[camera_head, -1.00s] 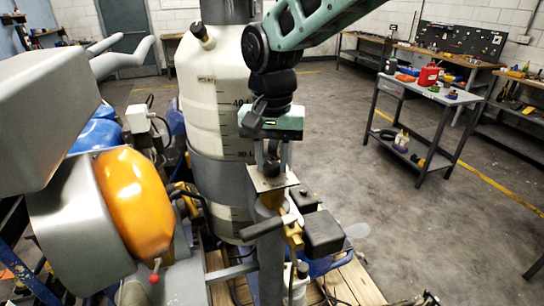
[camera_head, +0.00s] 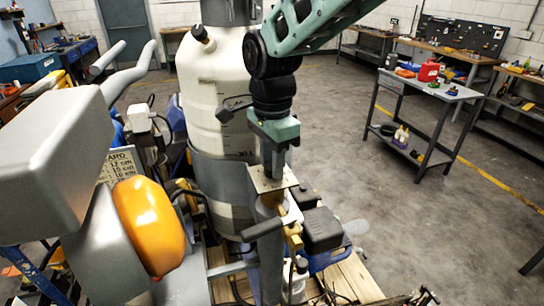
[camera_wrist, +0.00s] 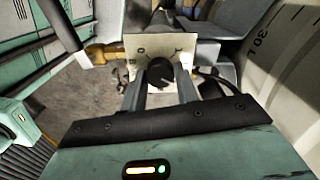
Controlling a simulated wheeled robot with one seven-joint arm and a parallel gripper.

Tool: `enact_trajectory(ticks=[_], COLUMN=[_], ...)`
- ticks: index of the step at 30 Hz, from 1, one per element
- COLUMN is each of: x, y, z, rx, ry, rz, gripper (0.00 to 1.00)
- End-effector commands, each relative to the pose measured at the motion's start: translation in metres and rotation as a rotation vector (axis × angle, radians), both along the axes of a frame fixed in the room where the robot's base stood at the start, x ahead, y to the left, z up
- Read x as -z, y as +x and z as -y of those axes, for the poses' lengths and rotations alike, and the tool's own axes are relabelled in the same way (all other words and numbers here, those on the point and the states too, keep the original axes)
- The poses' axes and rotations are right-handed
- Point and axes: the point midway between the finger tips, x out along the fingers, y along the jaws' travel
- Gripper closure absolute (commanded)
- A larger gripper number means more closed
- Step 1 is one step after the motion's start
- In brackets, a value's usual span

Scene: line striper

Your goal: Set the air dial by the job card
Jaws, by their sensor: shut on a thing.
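The air dial is a black round knob (camera_wrist: 160,73) on a pale plate with dark marks around it, centred in the wrist view. My gripper (camera_wrist: 161,90) has one finger on each side of the knob and is shut on it. A light line shows on the knob, but I cannot tell which mark it points at. In the head view my gripper (camera_head: 273,172) reaches down to the plate (camera_head: 272,181), and the fingers hide the knob. The job card (camera_head: 120,167) stands at left, partly covered; a few lines ending in "cm" show, and no air setting is readable.
A white graduated tank (camera_head: 217,100) stands just left of my gripper. A handle (camera_head: 262,229), brass fittings and a black box (camera_head: 322,230) lie close around the dial. A grey cart (camera_head: 425,90) with tools stands at back right; open floor lies before it.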

Motion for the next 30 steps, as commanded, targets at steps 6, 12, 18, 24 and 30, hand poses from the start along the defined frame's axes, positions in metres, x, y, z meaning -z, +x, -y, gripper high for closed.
enact_trajectory(ticks=[6,12,18,24,30], x=[-0.0031,-0.0028,-0.0024,-0.0023,-0.0024], y=[0.0017,0.0017,0.0018,0.0018,0.0018], z=[-0.0001,0.0001,-0.0001,-0.0001,-0.0001], rx=[0.126,0.192,0.217,0.220,0.219], ry=[0.003,0.003,0.003,0.003,0.003], rz=[0.005,0.005,0.005,0.006,0.006], gripper=[0.93,0.93,0.93,0.93,0.61])
